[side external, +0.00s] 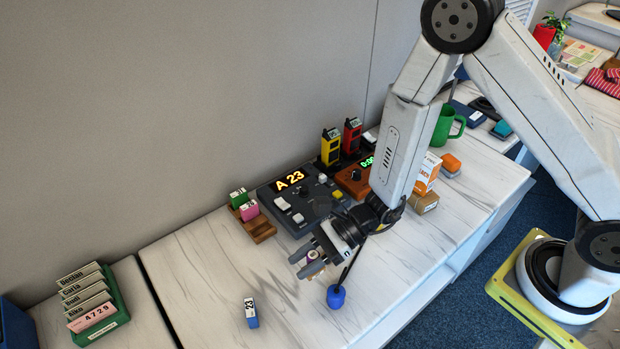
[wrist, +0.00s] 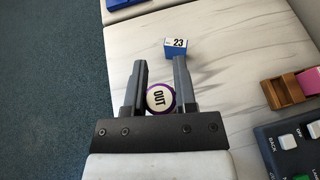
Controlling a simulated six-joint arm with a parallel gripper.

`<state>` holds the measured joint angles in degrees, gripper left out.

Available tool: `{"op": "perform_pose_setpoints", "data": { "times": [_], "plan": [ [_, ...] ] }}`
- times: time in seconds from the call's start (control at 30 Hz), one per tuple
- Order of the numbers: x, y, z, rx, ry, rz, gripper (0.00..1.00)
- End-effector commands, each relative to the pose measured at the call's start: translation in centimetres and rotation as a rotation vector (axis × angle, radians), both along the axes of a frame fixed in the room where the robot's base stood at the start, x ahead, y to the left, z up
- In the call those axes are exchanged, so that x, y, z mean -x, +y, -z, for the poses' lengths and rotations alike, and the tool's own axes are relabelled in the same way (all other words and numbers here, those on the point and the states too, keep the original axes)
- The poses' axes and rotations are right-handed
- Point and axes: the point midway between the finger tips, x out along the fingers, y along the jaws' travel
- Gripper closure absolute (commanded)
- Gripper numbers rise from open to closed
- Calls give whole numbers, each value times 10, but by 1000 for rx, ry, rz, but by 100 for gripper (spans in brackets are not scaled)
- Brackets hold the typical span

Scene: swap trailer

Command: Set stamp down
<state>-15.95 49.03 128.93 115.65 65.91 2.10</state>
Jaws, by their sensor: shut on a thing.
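The stamp (wrist: 160,98) has a round white top marked OUT with a purple rim. My gripper (wrist: 160,72) is shut on it, with one finger on each side, in the wrist view. In the side view the stamp (side external: 313,257) shows partly between the fingers of my gripper (side external: 304,262), low over the pale marbled table (side external: 215,285). Its lower end is mostly hidden by the fingers, so I cannot tell whether it touches the table.
A blue block marked 23 (side external: 251,312) stands on the table beyond my fingertips. A blue pot (side external: 336,297) with a black stick is close to my gripper. A console showing A 23 (side external: 290,181) and a wooden rack (side external: 258,232) stand behind. A green card holder (side external: 108,309) is at left.

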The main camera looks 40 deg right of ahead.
Motion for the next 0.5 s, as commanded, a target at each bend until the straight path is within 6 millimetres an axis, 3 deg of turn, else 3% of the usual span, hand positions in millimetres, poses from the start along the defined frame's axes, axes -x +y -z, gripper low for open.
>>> {"op": "perform_pose_setpoints", "data": {
  "times": [0.3, 0.5],
  "plan": [
    [-39, 63, -4, -6, -6, -25, 100],
    [-48, 84, -8, -12, -3, -28, 100]
  ]
}}
